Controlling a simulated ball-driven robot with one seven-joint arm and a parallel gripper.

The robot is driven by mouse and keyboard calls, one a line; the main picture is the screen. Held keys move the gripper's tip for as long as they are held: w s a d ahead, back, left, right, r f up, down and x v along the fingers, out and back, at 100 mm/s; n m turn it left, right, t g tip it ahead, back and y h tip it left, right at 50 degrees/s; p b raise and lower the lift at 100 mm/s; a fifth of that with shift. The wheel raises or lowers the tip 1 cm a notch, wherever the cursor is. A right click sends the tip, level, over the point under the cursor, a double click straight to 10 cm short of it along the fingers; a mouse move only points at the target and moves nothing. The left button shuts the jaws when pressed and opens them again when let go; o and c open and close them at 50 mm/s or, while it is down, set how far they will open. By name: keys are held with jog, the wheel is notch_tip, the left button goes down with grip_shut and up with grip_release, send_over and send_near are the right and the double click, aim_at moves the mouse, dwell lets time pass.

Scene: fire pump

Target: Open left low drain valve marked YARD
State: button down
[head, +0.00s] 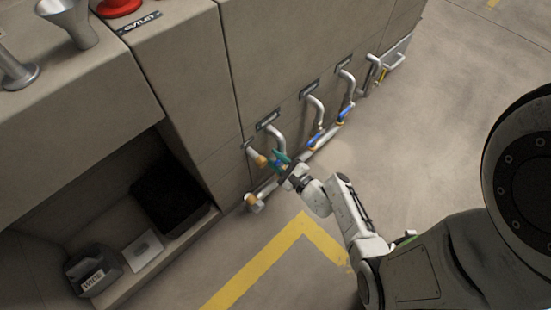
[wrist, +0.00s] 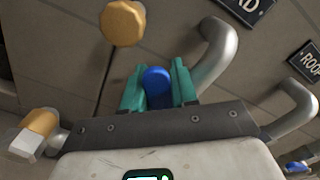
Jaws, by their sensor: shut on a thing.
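The drain valve's blue handle (wrist: 157,83) shows between the teal fingers of my gripper (wrist: 158,70) in the wrist view, and my gripper is shut on it. In the head view my gripper (head: 282,159) is at the leftmost grey drain pipe (head: 277,138), low on the cabinet front. A dark label (head: 268,120) sits above this pipe. In the wrist view the label (wrist: 246,8) is cut off, with a final letter D readable. The fingers hide most of the valve, so its handle angle cannot be told.
More bent pipes with blue-handled valves (head: 345,111) run to the right, one under a ROOF label (wrist: 309,60). A wooden-coloured round cap (wrist: 123,22) is close by at upper left. A capped pipe end (head: 252,202) sits low. Open floor with yellow lines (head: 262,262) lies in front.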

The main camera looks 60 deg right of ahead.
jog(key=shift+s, duration=0.1)
jog(key=c, duration=1)
grip_release()
jog(key=shift+o, duration=0.2)
jog(key=shift+d, duration=0.15)
